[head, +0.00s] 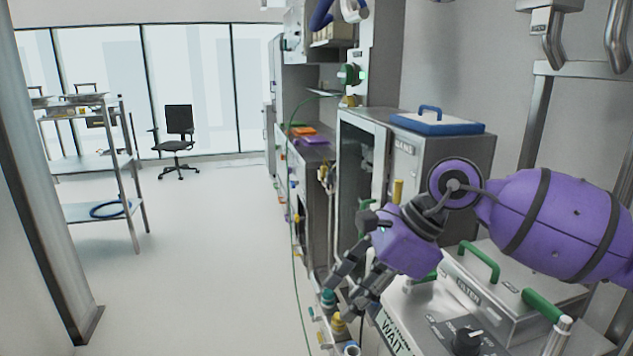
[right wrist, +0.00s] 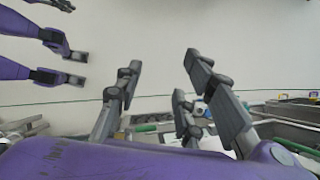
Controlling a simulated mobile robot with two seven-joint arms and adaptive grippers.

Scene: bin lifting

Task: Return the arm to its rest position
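My right gripper (head: 350,288) is at the end of my purple arm, which comes in from the right in the head view. It hangs over the near bench's left edge, left of a panel labelled WAIT (head: 395,335). In the right wrist view my right gripper (right wrist: 163,68) has its dark fingers spread apart with nothing between them. Pale floor lies behind them. My left gripper does not show for sure in either view. Purple parts with grey ends at the left of the right wrist view look like mine, but I cannot tell which.
A metal box with green handles (head: 515,300) stands under my right forearm. Behind it is a grey cabinet with a blue-rimmed lid (head: 437,125). A shelf rack (head: 128,170) and a black chair (head: 178,125) stand left. The floor between rack and benches is clear.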

